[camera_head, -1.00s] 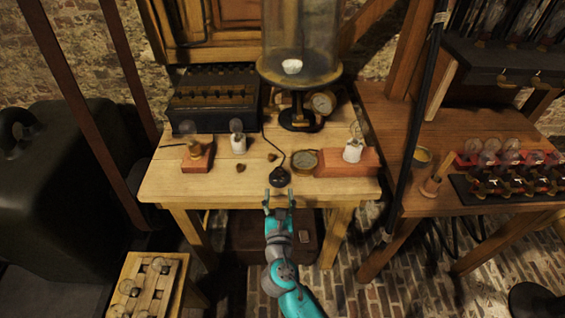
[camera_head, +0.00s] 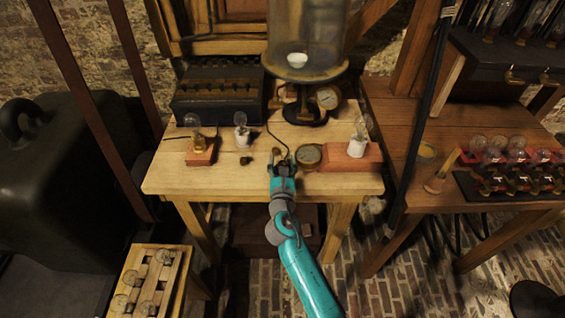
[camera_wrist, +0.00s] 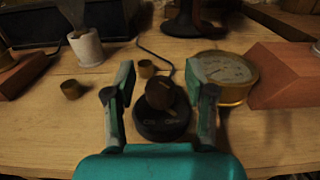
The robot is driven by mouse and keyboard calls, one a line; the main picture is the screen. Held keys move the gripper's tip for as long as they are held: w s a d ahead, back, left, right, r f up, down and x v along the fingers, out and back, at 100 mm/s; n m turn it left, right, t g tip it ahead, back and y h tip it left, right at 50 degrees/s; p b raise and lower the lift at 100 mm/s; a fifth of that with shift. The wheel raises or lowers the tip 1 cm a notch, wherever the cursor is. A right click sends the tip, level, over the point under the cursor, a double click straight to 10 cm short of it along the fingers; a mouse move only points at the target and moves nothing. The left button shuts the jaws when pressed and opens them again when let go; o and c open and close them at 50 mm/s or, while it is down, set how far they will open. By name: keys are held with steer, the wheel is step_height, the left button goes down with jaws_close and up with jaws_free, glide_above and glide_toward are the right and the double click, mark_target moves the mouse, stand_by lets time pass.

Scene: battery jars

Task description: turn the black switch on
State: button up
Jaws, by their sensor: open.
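The black switch (camera_wrist: 160,122) is a round dark base with a brownish knob (camera_wrist: 161,94) on top and a cord running back from it. Small markings on the base front are too blurred to read surely. My gripper (camera_wrist: 161,84) is open, with one finger on each side of the knob and a gap showing on both sides. In the head view my gripper (camera_head: 282,168) is at the table's front part and hides most of the switch.
A brass dial (camera_wrist: 226,76) stands close to the right finger, by a red block (camera_head: 350,157). A bulb in a white holder (camera_head: 242,138) and a glass jar (camera_head: 307,35) stand farther back.

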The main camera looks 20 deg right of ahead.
jaws_close()
steer(key=shift+a+m+h, duration=0.1)
steer(key=shift+m+h, duration=0.2)
steer(key=shift+h, duration=0.1)
steer(key=m+g+h, duration=0.1)
steer(key=m+h, duration=0.1)
steer(key=shift+g+h, duration=0.4)
steer(key=m+g+h, duration=0.5)
steer(key=h, duration=0.1)
steer(key=shift+r+g, duration=0.1)
steer(key=shift+g, duration=0.3)
steer(key=m+g+h, duration=0.1)
steer(key=m+g, duration=0.1)
steer(key=g, duration=0.1)
steer(key=m+g+h, duration=0.1)
steer(key=m+g, duration=0.2)
steer(key=g, duration=0.1)
steer(key=shift+h, duration=0.3)
steer(key=shift+m+g, duration=1)
steer(key=shift+g, duration=0.5)
steer(key=shift+s+m+g, duration=0.1)
steer(key=shift+m+g, duration=0.2)
steer(key=shift+g, duration=0.1)
